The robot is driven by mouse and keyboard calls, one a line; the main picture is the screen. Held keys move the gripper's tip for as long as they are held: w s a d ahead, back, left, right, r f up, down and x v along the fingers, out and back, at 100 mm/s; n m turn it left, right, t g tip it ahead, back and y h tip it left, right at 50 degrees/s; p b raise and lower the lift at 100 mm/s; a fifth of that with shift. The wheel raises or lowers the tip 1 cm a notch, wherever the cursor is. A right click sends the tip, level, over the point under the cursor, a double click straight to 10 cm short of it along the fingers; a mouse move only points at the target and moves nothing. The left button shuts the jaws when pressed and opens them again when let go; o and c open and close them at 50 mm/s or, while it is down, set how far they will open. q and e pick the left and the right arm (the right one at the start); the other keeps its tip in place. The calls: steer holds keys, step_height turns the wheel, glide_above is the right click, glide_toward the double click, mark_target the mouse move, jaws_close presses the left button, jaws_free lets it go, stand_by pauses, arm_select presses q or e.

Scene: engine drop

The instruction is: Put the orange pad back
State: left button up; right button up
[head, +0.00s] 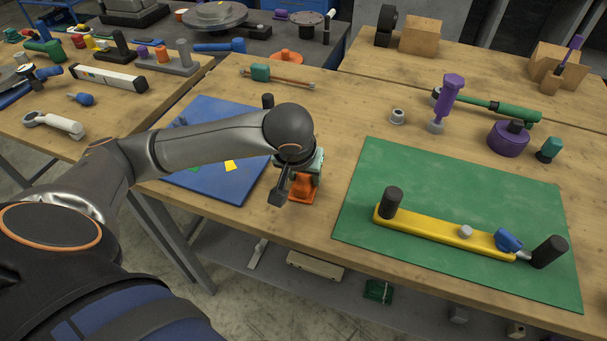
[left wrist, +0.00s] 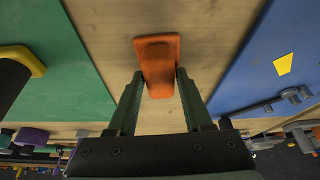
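The orange pad (head: 302,189) is on the wooden table between the blue mat and the green mat, partly hidden by my left gripper (head: 298,178) above it. In the left wrist view, the orange pad (left wrist: 158,60) lies flat on the wood, with a raised middle part. The fingertips of my left gripper (left wrist: 159,78) are spread on either side of the pad's near part, with narrow gaps seeming to show. My right gripper is not in view.
The blue mat (head: 207,180) lies left of the pad. The green mat (head: 380,170) lies right, bearing a yellow bar (head: 440,232) with black cylinders. A purple screwdriver-like tool (head: 450,95) stands behind it. Another orange piece (head: 287,58) is at the table's back.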

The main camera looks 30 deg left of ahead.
arm_select(q)
steer(key=shift+o, duration=1.4)
steer(key=v, duration=1.2)
steer(key=shift+s, duration=0.15)
